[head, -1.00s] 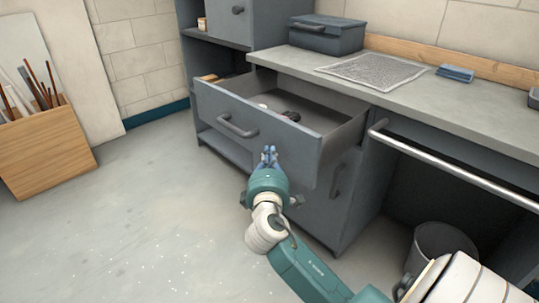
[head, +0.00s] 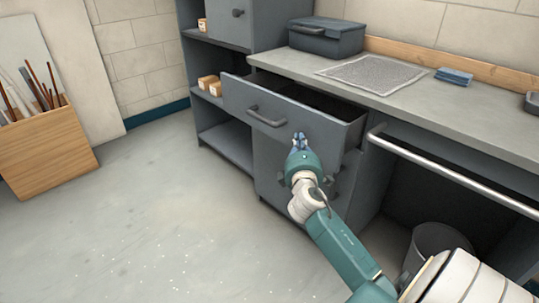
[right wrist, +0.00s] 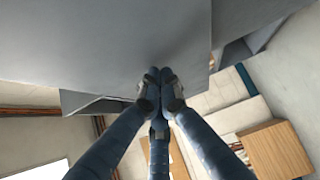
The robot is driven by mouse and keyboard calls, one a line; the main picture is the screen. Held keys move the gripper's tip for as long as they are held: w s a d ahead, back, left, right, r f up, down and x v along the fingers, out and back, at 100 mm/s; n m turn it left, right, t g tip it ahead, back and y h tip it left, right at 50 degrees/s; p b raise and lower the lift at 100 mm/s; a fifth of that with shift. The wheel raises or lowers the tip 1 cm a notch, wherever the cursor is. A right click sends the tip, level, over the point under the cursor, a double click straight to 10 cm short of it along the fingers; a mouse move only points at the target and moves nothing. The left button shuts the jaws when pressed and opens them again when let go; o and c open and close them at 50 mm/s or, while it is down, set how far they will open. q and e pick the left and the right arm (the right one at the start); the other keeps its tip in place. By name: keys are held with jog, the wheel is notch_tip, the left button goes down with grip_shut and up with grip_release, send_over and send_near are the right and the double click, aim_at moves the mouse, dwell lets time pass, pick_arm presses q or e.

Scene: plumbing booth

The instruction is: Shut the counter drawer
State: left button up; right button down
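The counter drawer (head: 290,118) is grey with a dark bar handle (head: 266,117) and stands partly open under the counter. A dark gap shows behind its front. My right gripper (head: 299,138) is at the drawer front, right of and a little below the handle. In the right wrist view the fingertips (right wrist: 158,80) are together against or very near the grey drawer front (right wrist: 130,40), with nothing seen between them. Whether they touch it I cannot tell for sure. My left gripper is in neither view.
The grey counter (head: 440,110) carries a toolbox (head: 326,36), a mat (head: 372,71) and blue cloths (head: 454,76). A metal rail (head: 450,172) runs along its front at right. A bin (head: 436,245) stands below. Floor at left is clear up to a wooden box (head: 45,150).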

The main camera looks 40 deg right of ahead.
jog(key=d, duration=0.7)
jog(key=shift+w+d, duration=0.25)
jog(key=d, duration=0.6)
jog(key=shift+w, duration=0.25)
jog(key=shift+d, duration=0.95)
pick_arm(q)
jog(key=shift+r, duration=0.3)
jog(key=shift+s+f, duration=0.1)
pick_arm(e)
jog(key=shift+d+r, duration=0.1)
jog(key=shift+w, duration=0.1)
